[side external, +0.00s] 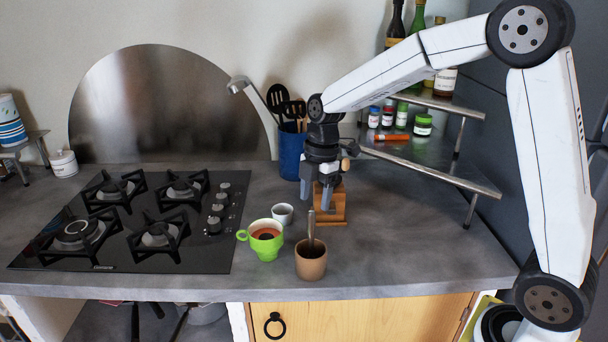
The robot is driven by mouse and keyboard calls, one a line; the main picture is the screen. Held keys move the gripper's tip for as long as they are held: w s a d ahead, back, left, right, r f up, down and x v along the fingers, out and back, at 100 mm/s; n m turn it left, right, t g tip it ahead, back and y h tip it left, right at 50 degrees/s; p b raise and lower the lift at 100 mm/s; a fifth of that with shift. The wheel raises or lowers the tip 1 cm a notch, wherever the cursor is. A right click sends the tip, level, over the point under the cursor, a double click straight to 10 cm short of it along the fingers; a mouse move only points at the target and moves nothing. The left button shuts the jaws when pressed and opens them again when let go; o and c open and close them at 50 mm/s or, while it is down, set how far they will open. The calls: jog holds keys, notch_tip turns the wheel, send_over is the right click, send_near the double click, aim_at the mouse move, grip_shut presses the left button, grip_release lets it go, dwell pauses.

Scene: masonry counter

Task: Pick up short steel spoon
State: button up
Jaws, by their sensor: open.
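A short steel spoon (311,228) stands nearly upright in a brown cup (311,264) near the counter's front edge. Its lower end is hidden inside the cup. My gripper (318,198) points down behind and above the cup, in front of a wooden block (332,212). It is open and looks apart from the spoon. The gap between its fingers looks empty.
A green cup (265,243) with dark liquid and a small white cup (283,213) stand left of the brown cup. A blue utensil holder (291,152) stands behind. A gas hob (140,220) fills the left. Metal shelves (425,155) stand right. The counter's right front is clear.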

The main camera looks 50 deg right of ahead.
aim_at(311, 242)
jog(key=shift+a+f, duration=0.2)
jog(key=shift+f, duration=1.1)
jog(key=shift+a+f, duration=0.25)
jog(key=shift+f, duration=1)
jog(key=shift+a+f, duration=0.2)
jog(key=shift+f, duration=1.1)
grip_shut()
